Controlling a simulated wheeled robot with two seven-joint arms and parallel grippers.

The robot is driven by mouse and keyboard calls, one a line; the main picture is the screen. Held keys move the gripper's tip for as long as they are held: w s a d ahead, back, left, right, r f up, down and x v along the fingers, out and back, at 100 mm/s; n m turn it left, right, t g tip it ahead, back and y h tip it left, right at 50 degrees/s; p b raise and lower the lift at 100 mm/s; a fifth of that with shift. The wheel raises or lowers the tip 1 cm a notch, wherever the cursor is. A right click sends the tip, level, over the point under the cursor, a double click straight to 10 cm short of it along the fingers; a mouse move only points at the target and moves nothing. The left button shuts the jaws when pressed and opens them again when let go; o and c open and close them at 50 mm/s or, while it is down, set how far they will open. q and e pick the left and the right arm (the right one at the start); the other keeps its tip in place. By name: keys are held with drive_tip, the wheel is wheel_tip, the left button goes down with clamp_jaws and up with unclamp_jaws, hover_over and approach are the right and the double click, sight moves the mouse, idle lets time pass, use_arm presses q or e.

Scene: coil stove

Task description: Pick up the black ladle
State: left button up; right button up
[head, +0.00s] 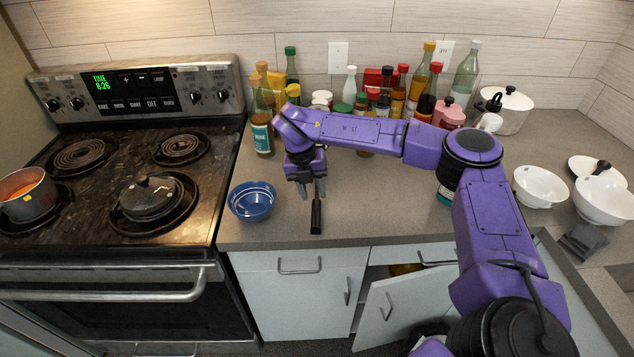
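A black-handled utensil (316,216), which looks like the black ladle, is at the counter's front edge, its handle pointing toward me. Its far end is hidden by my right gripper, so I cannot make out a ladle bowl. My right gripper (312,190) points down at the far end of this handle, with its two fingers apart. One finger overlaps the handle's line in the picture; I cannot tell whether they touch. My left gripper is out of view.
A blue bowl (252,202) stands just left of the gripper. Bottles, including a teal-labelled one (262,137), crowd the back. White bowls (540,187) are at the right, the coil stove (120,190) at the left. A lower cabinet door (402,308) hangs open.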

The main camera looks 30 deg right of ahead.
sight(316, 199)
wheel_tip(316, 199, down, 3)
drive_tip(key=shift+d+r+p, duration=0.15)
drive_tip(key=shift+p, duration=0.3)
drive_tip(key=shift+s+d+f, duration=0.2)
drive_tip(key=shift+d+f, duration=0.05)
drive_tip(key=shift+f, duration=0.15)
drive_tip(key=shift+a, duration=0.15)
clamp_jaws()
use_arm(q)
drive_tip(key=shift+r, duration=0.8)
use_arm(e)
drive_tip(key=shift+r, duration=0.15)
drive_tip(key=shift+r, duration=0.3)
use_arm(q)
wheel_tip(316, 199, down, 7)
drive_tip(key=b, duration=0.6)
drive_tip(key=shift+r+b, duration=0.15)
drive_tip(key=shift+b, duration=0.25)
use_arm(e)
drive_tip(key=s+a+r, duration=0.2)
drive_tip(key=a+r, duration=0.4)
drive_tip(key=s+a+r, duration=0.2)
drive_tip(key=a+r, duration=0.4)
drive_tip(key=a, duration=0.1)
drive_tip(key=shift+s, duration=0.4)
